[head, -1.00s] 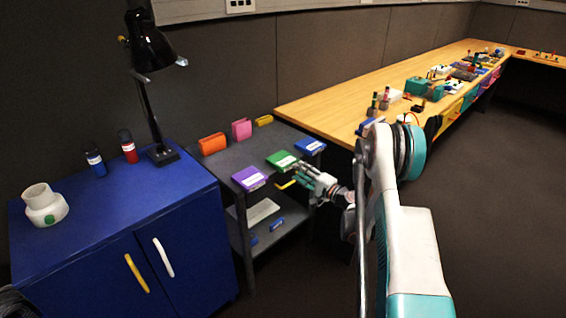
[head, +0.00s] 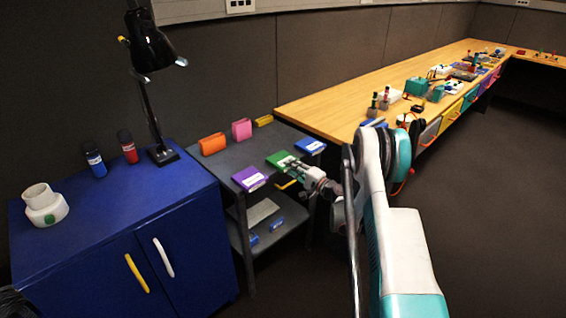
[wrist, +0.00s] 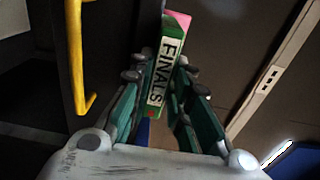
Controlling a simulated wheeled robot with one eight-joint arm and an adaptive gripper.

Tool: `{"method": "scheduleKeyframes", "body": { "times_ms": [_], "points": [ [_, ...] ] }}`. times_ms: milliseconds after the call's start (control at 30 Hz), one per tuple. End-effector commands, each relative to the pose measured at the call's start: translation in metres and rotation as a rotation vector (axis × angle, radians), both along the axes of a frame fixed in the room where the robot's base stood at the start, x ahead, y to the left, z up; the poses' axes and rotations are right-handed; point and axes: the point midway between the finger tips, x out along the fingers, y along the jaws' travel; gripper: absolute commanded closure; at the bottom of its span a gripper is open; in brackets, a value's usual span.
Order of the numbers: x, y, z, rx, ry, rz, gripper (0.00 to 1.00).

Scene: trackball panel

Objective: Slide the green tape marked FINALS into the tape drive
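The green tape (head: 278,158) lies on the top of the grey cart, near its front edge, between a purple tape and a blue tape. In the wrist view, its white label reading FINALS (wrist: 165,60) faces me. My gripper (head: 293,165) is at the tape's near end. In the wrist view, the gripper's fingers (wrist: 164,72) are on both sides of the tape, with the tips against its sides. The tape appears to rest on the cart still. I cannot make out which thing is the tape drive.
A purple tape (head: 250,179) and a blue tape (head: 311,146) flank the green one. An orange (head: 212,144) and a pink tape (head: 241,129) stand behind. A yellow handle (wrist: 82,60) shows close by. A blue cabinet (head: 120,215) stands left, a wooden bench (head: 330,105) right.

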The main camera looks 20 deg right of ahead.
Motion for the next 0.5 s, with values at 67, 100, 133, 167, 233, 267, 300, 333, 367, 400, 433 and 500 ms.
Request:
{"method": "scheduleKeyframes", "body": {
  "times_ms": [67, 100, 133, 167, 233, 267, 300, 333, 367, 400, 433, 500],
  "points": [
    [0.0000, 0.0000, -0.0002, 0.000, 0.000, 0.000, 1.00],
    [0.0000, 0.0000, -0.0003, 0.000, 0.000, 0.000, 1.00],
    [0.0000, 0.0000, -0.0003, 0.000, 0.000, 0.000, 1.00],
    [0.0000, 0.0000, -0.0003, 0.000, 0.000, 0.000, 1.00],
    [0.0000, 0.0000, -0.0003, -0.001, 0.001, 0.000, 1.00],
    [0.0000, 0.0000, -0.0003, -0.001, 0.001, 0.000, 1.00],
    [0.0000, 0.0000, -0.0003, -0.001, 0.001, 0.000, 1.00],
    [0.0000, 0.0000, -0.0001, 0.000, 0.000, 0.000, 1.00],
    [0.0000, 0.0000, -0.0001, 0.000, 0.000, 0.000, 1.00],
    [0.0000, 0.0000, 0.0002, 0.000, 0.000, 0.000, 1.00],
    [0.0000, 0.0000, 0.0005, 0.000, 0.000, 0.000, 1.00],
    [0.0000, 0.0000, 0.0021, 0.000, 0.000, 0.000, 1.00]
  ]
}}
